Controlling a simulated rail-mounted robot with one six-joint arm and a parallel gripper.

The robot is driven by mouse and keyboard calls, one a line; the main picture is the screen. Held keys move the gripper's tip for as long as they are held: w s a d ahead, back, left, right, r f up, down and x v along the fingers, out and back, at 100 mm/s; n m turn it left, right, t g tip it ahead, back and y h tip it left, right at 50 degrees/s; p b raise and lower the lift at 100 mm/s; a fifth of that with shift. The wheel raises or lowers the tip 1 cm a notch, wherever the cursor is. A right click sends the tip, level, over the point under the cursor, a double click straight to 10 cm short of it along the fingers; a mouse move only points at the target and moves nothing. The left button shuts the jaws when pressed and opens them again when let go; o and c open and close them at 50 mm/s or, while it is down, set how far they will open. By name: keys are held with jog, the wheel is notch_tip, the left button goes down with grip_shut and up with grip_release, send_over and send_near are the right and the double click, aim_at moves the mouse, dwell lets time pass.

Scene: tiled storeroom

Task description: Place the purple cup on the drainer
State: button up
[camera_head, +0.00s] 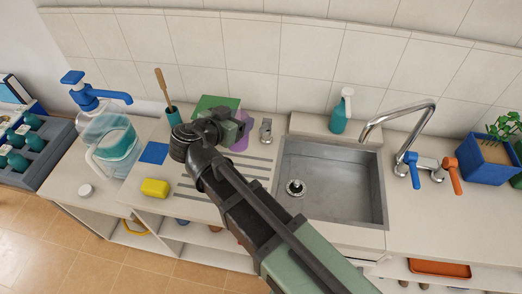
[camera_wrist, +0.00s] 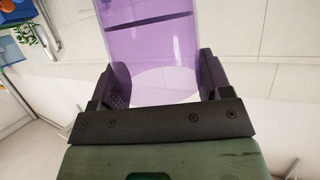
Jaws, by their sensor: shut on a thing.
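The translucent purple cup (camera_head: 242,134) is at the far side of the counter, left of the sink, partly hidden behind my gripper. In the wrist view the purple cup (camera_wrist: 150,45) stands between the two dark fingers, which press on its sides. My gripper (camera_head: 233,126) is shut on the cup; it also shows in the wrist view (camera_wrist: 162,82). The drainer (camera_head: 259,168) is the grooved area of the counter left of the sink. My arm covers part of it. I cannot tell whether the cup touches the counter.
The steel sink (camera_head: 345,195) with its tap (camera_head: 400,125) lies to the right. A green box (camera_head: 212,103), a brush in a teal holder (camera_head: 173,115), a blue cloth (camera_head: 154,153) and a yellow sponge (camera_head: 155,188) are near the drainer. A teal bottle (camera_head: 341,118) stands behind the sink.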

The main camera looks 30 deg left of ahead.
jog(key=shift+w+d+r, duration=0.15)
jog(key=shift+w+r, duration=0.15)
jog(key=shift+r, duration=0.05)
jog(key=shift+f+b, duration=0.3)
jog(key=shift+b, duration=0.05)
notch_tip(320, 180, down, 20)
jog(key=b, duration=2)
jog(key=shift+s, duration=0.15)
jog(key=o, duration=1.5)
jog(key=p+v, duration=0.4)
jog(key=v, duration=0.8)
jog(key=shift+p, duration=0.4)
